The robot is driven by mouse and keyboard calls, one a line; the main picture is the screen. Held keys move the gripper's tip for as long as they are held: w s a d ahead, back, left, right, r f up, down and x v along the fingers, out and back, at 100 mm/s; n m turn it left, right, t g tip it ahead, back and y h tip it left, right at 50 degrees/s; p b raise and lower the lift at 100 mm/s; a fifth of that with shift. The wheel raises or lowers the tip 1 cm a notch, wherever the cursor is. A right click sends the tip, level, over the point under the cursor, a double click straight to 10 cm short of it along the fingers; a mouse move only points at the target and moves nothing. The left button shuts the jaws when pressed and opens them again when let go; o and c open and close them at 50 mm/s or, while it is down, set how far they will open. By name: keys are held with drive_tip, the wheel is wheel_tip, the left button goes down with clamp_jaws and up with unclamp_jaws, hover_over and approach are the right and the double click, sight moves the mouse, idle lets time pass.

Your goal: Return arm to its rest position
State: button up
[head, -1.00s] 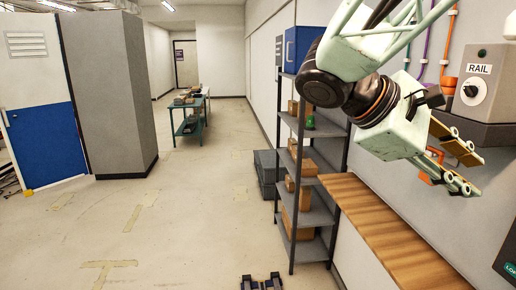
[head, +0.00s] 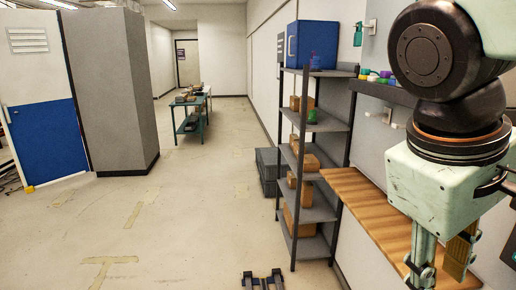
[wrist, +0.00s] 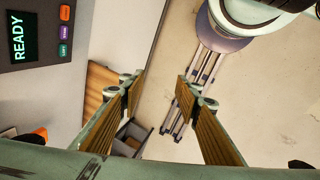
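My gripper (head: 440,264) hangs at the right edge of the head view, pointing down in front of the wooden worktop (head: 372,205). The lower ends of its fingers are close to the bottom edge of the picture. In the wrist view my gripper (wrist: 158,88) has its two wood-coloured finger pads wide apart. Nothing is between the pads except floor and a grey shelf or bin seen beyond. Part of my arm and body shows at the top right of the wrist view.
A metal shelf rack (head: 316,170) with brown boxes and a blue bin (head: 312,45) stands left of the worktop. A panel reading READY (wrist: 36,32) is at the wrist view's upper left. Open floor (head: 200,220) lies left, with a teal table (head: 190,112) farther back.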

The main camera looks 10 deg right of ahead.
drive_tip(key=s+a+f+m+t+y+b, duration=0.1)
drive_tip(key=a+f+m+t+y+b, duration=0.1)
drive_tip(key=a, duration=0.7)
drive_tip(key=shift+s+a+f+m+t+y, duration=0.25)
drive_tip(key=shift+s+f+t+y, duration=0.2)
drive_tip(key=shift+y, duration=0.35)
idle(0.6)
